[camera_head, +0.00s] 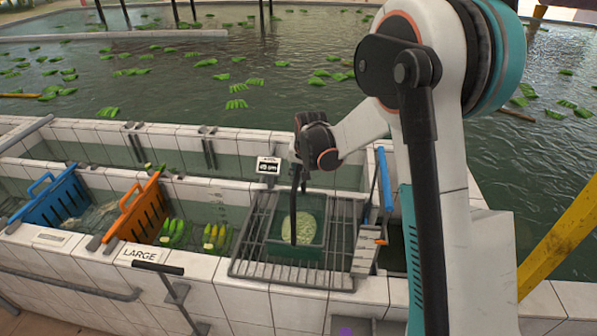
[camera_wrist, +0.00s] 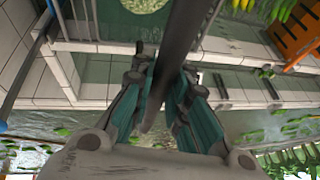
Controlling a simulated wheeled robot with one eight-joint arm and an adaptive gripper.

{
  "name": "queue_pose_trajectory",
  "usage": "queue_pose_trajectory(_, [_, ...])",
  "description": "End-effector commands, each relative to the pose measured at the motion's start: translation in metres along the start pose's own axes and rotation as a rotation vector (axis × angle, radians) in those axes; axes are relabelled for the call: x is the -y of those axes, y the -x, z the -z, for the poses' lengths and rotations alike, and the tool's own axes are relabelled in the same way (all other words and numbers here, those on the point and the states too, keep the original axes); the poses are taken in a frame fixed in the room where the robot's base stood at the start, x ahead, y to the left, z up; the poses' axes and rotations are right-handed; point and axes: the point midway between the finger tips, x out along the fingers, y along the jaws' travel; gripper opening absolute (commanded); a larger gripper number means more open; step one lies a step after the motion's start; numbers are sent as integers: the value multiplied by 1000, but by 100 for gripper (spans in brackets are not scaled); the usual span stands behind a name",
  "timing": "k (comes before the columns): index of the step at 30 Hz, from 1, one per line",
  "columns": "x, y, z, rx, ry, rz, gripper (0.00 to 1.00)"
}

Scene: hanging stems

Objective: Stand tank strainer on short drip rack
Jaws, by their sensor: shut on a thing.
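My gripper (camera_head: 299,162) is shut on a long dark handle (camera_head: 293,205), which runs down from the fingers. In the wrist view the handle (camera_wrist: 183,40) passes between the fingers of the gripper (camera_wrist: 165,78). Its lower end overlaps a pale green round mesh-like patch (camera_head: 302,229), apparently the tank strainer, inside a dark green square frame. The patch is cut off at the top of the wrist view (camera_wrist: 145,5). The grey barred drip rack (camera_head: 250,250) lies across the tank wall around the green square. I cannot tell whether the strainer touches the rack.
An orange divider (camera_head: 143,211) and a blue divider (camera_head: 55,200) stand in the trough at left. Bananas (camera_head: 214,237) float between the orange divider and the rack. A small display (camera_head: 268,165) stands behind the rack. A blue-handled tool (camera_head: 386,180) is at right.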

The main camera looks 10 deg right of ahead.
Motion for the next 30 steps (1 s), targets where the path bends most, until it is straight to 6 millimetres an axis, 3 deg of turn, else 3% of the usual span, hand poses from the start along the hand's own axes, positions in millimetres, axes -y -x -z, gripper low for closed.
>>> queue_pose_trajectory(6, [-1, -3, -1, 0, 0, 0, 0])
queue_pose_trajectory(7, [0, -3, -1, 0, 0, 0, 20])
queue_pose_trajectory(9, [0, -2, -1, 0, 0, 0, 36])
queue_pose_trajectory(10, [0, -2, -1, 0, 0, 0, 39])
queue_pose_trajectory(22, [-1, 1, -1, 0, 0, 0, 39])
queue_pose_trajectory(30, [-1, 38, -1, 0, 0, 0, 39])
